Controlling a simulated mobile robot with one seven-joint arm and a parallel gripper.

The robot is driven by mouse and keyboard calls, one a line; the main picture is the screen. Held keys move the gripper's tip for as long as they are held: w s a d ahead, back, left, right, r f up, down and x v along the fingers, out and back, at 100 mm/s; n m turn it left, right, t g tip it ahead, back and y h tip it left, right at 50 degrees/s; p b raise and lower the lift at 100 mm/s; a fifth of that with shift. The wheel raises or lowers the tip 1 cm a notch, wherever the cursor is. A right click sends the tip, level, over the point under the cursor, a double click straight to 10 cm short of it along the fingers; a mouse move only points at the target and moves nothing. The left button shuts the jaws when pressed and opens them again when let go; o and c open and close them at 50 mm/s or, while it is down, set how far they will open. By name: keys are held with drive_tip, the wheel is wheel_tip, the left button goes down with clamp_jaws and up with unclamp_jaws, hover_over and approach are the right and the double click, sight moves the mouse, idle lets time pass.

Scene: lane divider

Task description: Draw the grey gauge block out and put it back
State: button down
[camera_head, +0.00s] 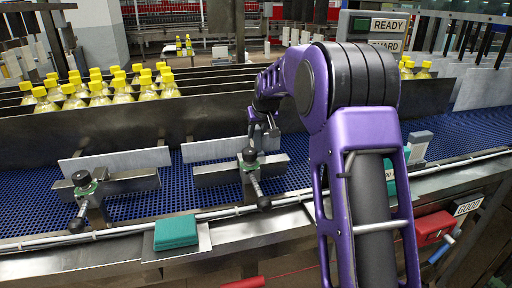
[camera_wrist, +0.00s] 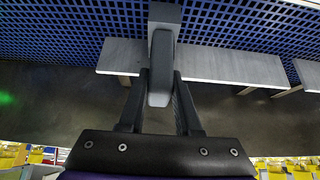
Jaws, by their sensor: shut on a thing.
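The grey gauge block (camera_wrist: 161,62) is between the two dark fingers of my gripper (camera_wrist: 160,88) in the wrist view. The fingers are shut on it. Its far end reaches over a pale guide plate (camera_wrist: 225,65) toward the blue belt. In the head view my gripper (camera_head: 264,130) is small, close to the dark lane divider wall (camera_head: 110,130) and above the right-hand pale guide plate (camera_head: 215,149). I cannot make out the held block there. Whether the block touches the plate or the wall cannot be told.
Two clamps with dark knobs, left (camera_head: 84,182) and right (camera_head: 250,157), stand at the front rail. A teal block (camera_head: 176,231) lies on a front ledge. Yellow-capped bottles (camera_head: 98,88) fill lanes behind the wall. A red box (camera_head: 433,229) hangs at right. Blue belt (camera_head: 200,196) is open between clamps.

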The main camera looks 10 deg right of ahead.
drive_tip(key=shift+r+p, duration=1.4)
drive_tip(key=shift+r, duration=1.05)
wheel_tip(320, 180, up, 9)
idle(0.6)
drive_tip(key=shift+s+f, duration=0.1)
idle(0.4)
